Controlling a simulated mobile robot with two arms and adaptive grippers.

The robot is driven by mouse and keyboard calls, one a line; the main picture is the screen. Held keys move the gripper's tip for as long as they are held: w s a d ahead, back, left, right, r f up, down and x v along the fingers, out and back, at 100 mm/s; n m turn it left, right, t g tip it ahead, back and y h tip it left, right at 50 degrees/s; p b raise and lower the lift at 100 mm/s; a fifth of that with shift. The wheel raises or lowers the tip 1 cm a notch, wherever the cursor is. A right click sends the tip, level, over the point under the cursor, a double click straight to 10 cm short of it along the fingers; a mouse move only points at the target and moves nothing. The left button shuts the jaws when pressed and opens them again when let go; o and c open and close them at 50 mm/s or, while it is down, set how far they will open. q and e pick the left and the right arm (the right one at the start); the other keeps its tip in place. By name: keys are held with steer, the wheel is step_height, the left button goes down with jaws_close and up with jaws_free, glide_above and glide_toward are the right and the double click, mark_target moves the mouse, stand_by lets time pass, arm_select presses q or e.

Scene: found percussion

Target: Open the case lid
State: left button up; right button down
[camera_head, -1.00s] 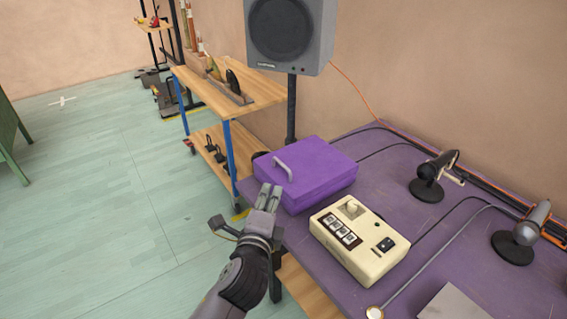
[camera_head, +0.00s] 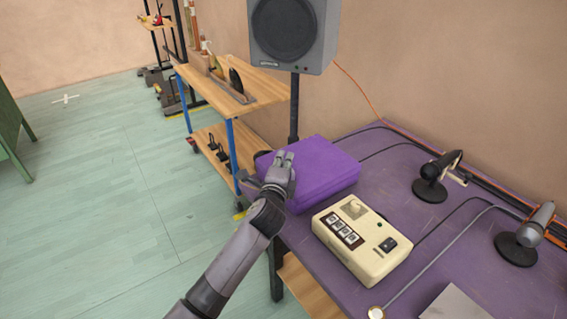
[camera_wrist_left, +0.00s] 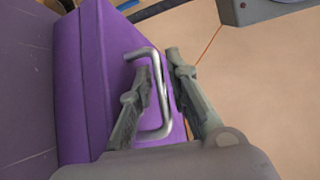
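The purple case (camera_head: 326,166) sits closed at the far left end of the purple table. My left gripper (camera_head: 284,158) is at the near left side of the case and hides its handle in the head view. In the left wrist view, the silver U-shaped handle (camera_wrist_left: 160,92) stands out from the purple case (camera_wrist_left: 92,75). The fingers of my left gripper (camera_wrist_left: 158,60) are apart, one inside the handle loop and one outside, with the bar between them. A firm grip does not show. My right gripper is not in view.
A cream box with buttons (camera_head: 361,239) stands on the table (camera_head: 420,222) close to the case. Two small microphones, one of them a grey one (camera_head: 528,232), stand farther right. A speaker (camera_head: 292,35) rises behind the case, and a wooden shelf cart (camera_head: 262,88) stands beyond.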

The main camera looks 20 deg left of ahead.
arm_select(q)
steer(key=shift+c, duration=0.5)
jaws_close()
